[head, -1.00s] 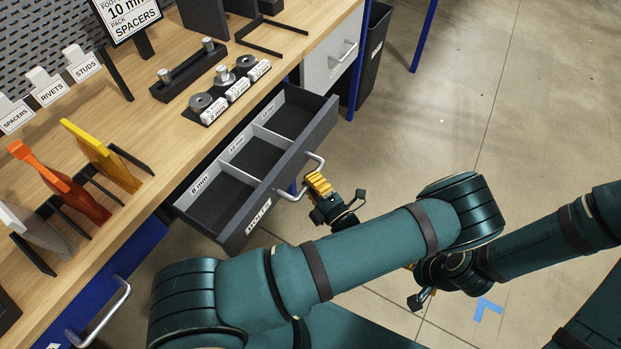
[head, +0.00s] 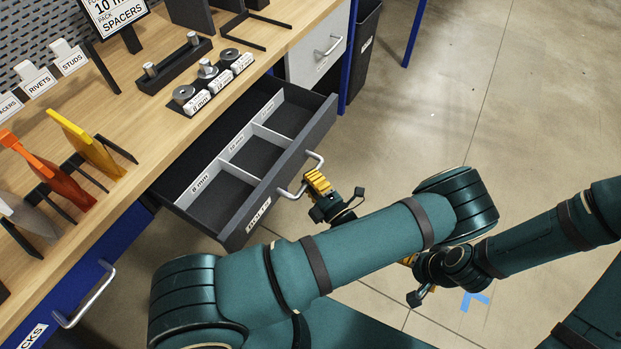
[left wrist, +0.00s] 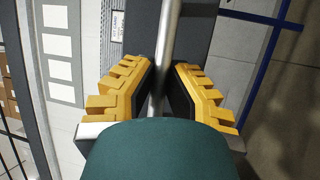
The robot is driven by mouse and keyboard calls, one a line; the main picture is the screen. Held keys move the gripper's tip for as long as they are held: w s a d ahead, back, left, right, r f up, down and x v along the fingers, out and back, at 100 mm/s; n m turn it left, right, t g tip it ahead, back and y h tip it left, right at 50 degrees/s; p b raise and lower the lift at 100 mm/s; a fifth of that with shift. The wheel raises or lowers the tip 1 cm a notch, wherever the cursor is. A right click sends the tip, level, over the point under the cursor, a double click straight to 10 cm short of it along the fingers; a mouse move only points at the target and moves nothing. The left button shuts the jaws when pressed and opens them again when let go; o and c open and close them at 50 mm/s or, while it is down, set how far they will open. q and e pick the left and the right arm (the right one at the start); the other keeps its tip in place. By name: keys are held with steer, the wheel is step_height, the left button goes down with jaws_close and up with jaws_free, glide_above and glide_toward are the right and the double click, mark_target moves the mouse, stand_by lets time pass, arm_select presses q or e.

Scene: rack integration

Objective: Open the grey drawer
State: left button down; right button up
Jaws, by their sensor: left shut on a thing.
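The dark grey drawer (head: 236,225) stands out from under the wooden bench, with its divided inside in view. Its front carries a silver bar handle (head: 315,166). My left gripper (head: 318,183) is shut on this handle. In the left wrist view its yellow fingers (left wrist: 160,95) lie on either side of the handle bar (left wrist: 168,50). My right gripper (head: 415,290) is low behind my left arm, partly hidden, and its fingers cannot be made out.
A light grey drawer (head: 318,62) is flush under the bench at the back right, and a blue drawer (head: 60,290) is at lower left. The bench top (head: 130,110) holds spacers and coloured parts. A dark bin (head: 365,50) stands beyond.

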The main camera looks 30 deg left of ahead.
arm_select(q)
steer(key=shift+w+r, duration=0.1)
steer(key=c, duration=1)
jaws_free()
